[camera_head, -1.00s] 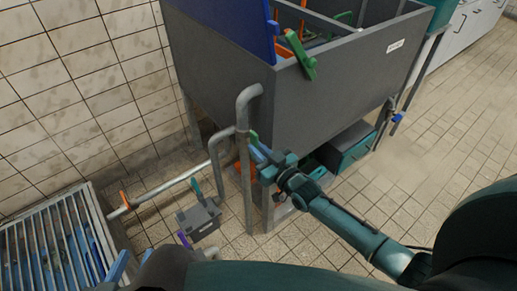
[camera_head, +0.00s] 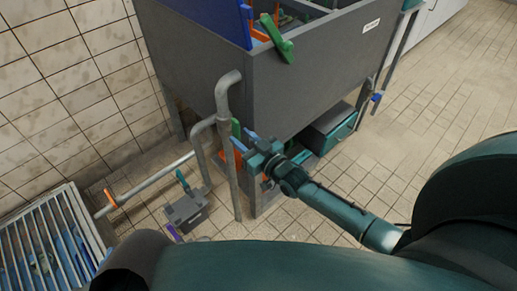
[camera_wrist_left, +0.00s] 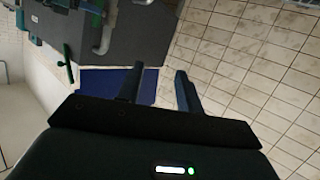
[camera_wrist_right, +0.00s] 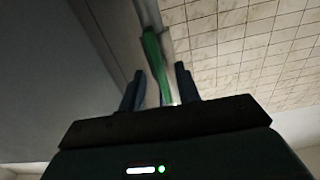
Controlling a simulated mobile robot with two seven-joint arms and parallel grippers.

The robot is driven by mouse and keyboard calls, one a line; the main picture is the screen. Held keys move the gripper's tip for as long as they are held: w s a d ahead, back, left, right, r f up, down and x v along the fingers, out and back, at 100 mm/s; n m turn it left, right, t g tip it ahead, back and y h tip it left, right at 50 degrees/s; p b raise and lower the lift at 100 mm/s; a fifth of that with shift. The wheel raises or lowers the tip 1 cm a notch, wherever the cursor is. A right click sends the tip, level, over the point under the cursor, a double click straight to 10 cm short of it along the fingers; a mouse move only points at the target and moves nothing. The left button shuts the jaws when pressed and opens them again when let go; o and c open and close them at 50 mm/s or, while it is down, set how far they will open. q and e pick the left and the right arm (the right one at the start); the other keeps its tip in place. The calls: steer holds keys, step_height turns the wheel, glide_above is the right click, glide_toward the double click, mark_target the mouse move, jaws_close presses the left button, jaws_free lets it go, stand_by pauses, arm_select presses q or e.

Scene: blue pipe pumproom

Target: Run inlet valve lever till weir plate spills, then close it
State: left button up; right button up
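A green lever (camera_wrist_right: 155,65) stands between the two fingers of my right gripper (camera_wrist_right: 159,72) in the right wrist view. The fingers are apart, with gaps on both sides of it. In the head view my right gripper (camera_head: 247,140) is low beside the grey standpipe (camera_head: 228,140), under the tank's near corner, and a green lever (camera_head: 236,128) shows just beyond its fingers. My left gripper (camera_wrist_left: 155,72) is open and empty over a blue panel (camera_wrist_left: 105,84); it is outside the head view. I cannot make out the weir plate or any spill.
The grey tank (camera_head: 325,75) stands on legs, with a blue panel (camera_head: 208,14) and a larger green lever (camera_head: 277,40) at its top edge. A grey box (camera_head: 186,212), a low pipe with an orange handle (camera_head: 110,198) and a grating (camera_head: 45,240) lie left. Tiled floor is free right.

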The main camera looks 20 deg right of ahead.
arm_select(q)
steer(key=shift+w+d+f+g+p, duration=0.2)
steer(key=shift+d+f+g+p, duration=0.15)
steer(key=shift+p, duration=0.4)
arm_select(e)
steer(key=v, duration=1.2)
arm_select(q)
steer(key=shift+w+r, duration=0.1)
arm_select(e)
steer(key=shift+r, duration=0.1)
